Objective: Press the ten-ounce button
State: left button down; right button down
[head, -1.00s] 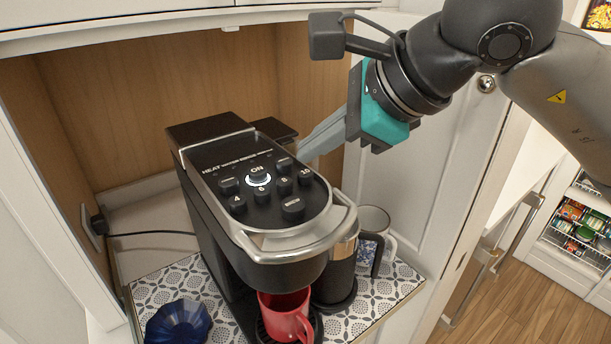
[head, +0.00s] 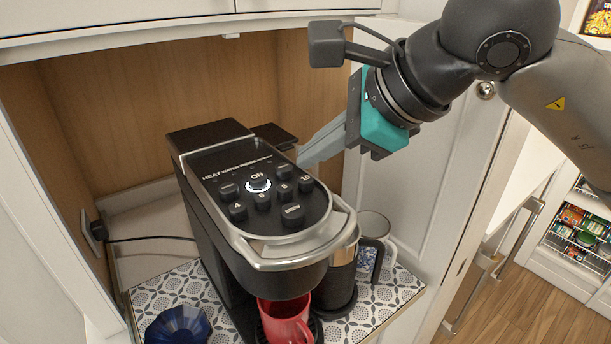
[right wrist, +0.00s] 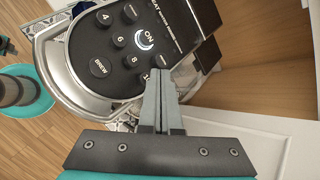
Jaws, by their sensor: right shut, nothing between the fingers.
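The black and silver coffee machine (head: 205,225) stands in the nook, its sloped button panel facing up. The ten-ounce button (head: 305,184) is a round black knob marked 10, at the panel's right edge. The lit ON button (head: 258,183) glows white. My right gripper (head: 302,161) is shut and empty, its fingertips just behind and above the ten-ounce button. In the right wrist view, the shut fingertips (right wrist: 158,72) partly cover the ten-ounce button (right wrist: 148,76); I cannot tell whether they touch it. My left gripper is out of view.
A red mug (head: 286,318) stands under the spout. A white mug (head: 374,225) and a dark canister (head: 340,280) stand to the right, a blue glass dish (head: 177,326) at the front left. The open cabinet door (head: 420,190) is close behind my right gripper.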

dwell(0.8)
jog(key=shift+f+b, duration=0.45)
jog(key=shift+b, duration=0.25)
jog(key=shift+f+b, duration=0.85)
jog(key=shift+b, duration=0.15)
dwell(0.7)
jog(key=shift+r+p, duration=0.75)
jog(key=shift+r, duration=0.55)
notch_tip(320, 180, up, 5)
jog(key=p, duration=0.2)
jog(key=shift+p, duration=0.4)
